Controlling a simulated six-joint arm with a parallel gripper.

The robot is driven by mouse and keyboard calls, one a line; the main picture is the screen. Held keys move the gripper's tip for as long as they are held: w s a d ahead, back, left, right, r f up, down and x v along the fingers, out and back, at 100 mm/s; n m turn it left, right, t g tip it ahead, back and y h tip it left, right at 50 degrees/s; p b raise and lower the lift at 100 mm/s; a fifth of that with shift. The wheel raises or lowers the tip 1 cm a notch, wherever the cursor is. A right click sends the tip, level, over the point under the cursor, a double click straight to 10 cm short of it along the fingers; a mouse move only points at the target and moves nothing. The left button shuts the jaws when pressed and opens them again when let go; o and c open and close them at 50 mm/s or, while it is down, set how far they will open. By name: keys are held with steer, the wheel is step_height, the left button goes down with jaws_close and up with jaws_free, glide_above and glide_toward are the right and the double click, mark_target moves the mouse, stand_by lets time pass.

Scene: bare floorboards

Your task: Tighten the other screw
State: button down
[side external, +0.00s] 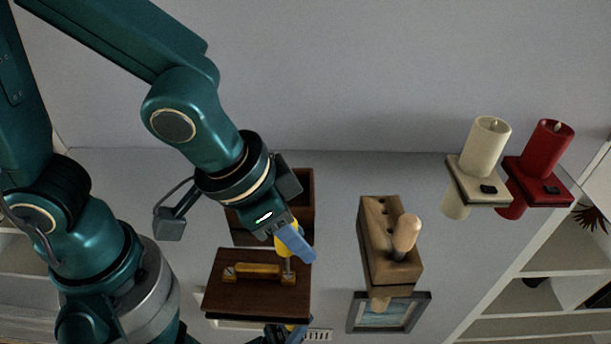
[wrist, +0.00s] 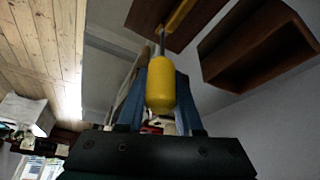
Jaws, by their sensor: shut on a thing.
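A dark wooden board (side external: 256,300) lies below my gripper in the side view. A yellow bar handle (side external: 257,271) lies across it, with a screw end at the left (side external: 229,272) and one at the right. My gripper (side external: 291,243) is shut on a yellow-handled screwdriver (side external: 284,247), blue fingers on either side. The screwdriver stands nearly upright above the bar's right end; its tip appears at the right screw, but contact cannot be told. In the wrist view, the yellow screwdriver handle (wrist: 161,85) is between the fingers, its shaft pointing to the board (wrist: 143,14).
An open brown box (side external: 304,190) stands behind the board, partly hidden by my arm. To the right are a wooden block (side external: 376,240) holding a wooden-handled tool (side external: 407,235), a framed picture (side external: 418,318), a cream candle (side external: 487,145) and a red candle (side external: 548,146).

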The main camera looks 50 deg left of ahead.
steer(key=shift+s+a+f+m, duration=0.1)
steer(key=shift+s+f+m, duration=0.05)
steer(key=shift+m, duration=0.15)
steer(key=shift+s+d+m+g+h, duration=0.15)
steer(key=shift+m+h, duration=0.1)
steer(key=shift+m, duration=0.35)
steer(key=shift+w+m+g+h, duration=0.1)
steer(key=shift+m+h, duration=0.1)
steer(key=shift+m, duration=0.4)
steer(key=shift+s+d+m+g+h, duration=0.15)
steer(key=shift+m+h, duration=0.1)
steer(key=shift+m, duration=0.35)
steer(key=shift+w, duration=0.1)
steer(key=shift+w+r, duration=0.1)
steer(key=shift+r, duration=0.5)
